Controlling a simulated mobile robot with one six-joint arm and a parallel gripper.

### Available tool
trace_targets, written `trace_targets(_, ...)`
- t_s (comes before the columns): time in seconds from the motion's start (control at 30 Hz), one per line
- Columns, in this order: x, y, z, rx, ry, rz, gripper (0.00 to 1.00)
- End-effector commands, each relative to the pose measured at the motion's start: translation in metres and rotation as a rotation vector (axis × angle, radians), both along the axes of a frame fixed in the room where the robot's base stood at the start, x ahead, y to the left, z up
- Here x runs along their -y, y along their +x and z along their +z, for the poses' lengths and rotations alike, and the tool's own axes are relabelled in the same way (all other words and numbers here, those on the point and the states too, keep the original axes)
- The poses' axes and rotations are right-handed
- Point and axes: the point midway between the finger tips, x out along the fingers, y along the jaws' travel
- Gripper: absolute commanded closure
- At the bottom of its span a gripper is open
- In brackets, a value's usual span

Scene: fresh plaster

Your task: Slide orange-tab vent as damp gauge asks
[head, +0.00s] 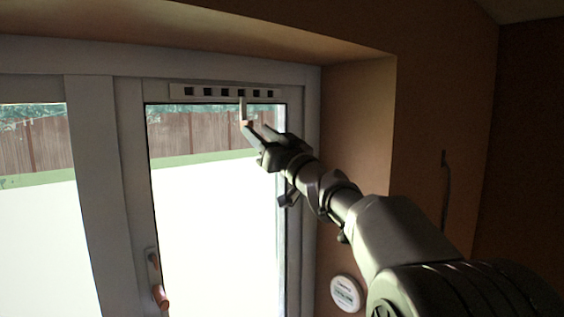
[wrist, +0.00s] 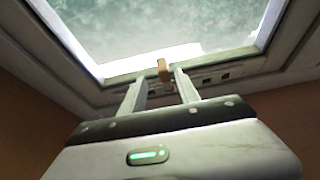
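The vent (head: 183,91) is a pale strip with a row of dark square slots along the top of the right window frame. A pale stem hangs from it, ending in a small orange tab (head: 247,124). In the wrist view the orange tab (wrist: 164,70) lies between my two fingertips, with a gap on each side. My gripper (head: 256,127) is open, just below and right of the tab in the head view. Contact is not visible. A round white gauge (head: 345,293) with a greenish band is on the wall at lower right; its reading is too small to read.
The window pane (head: 215,210) and its frame are behind my gripper. A copper-coloured window handle (head: 160,296) is at lower left. The plaster reveal (head: 358,150) stands to the right. A dark hook or cable (head: 445,185) hangs on the right wall.

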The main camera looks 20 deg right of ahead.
Motion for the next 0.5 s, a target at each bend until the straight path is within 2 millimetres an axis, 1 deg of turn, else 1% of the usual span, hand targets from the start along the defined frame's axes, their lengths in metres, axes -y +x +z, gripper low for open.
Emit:
trace_targets(0.03,0.005,-0.012,-0.011,0.0,-0.001,-0.003,0.62)
trace_targets(0.3,0.033,-0.074,-0.037,0.001,0.001,-0.004,0.62)
trace_targets(0.4,0.04,-0.091,-0.044,0.001,0.001,-0.003,0.62)
trace_targets(0.5,0.044,-0.102,-0.048,0.0,0.0,-0.002,0.62)
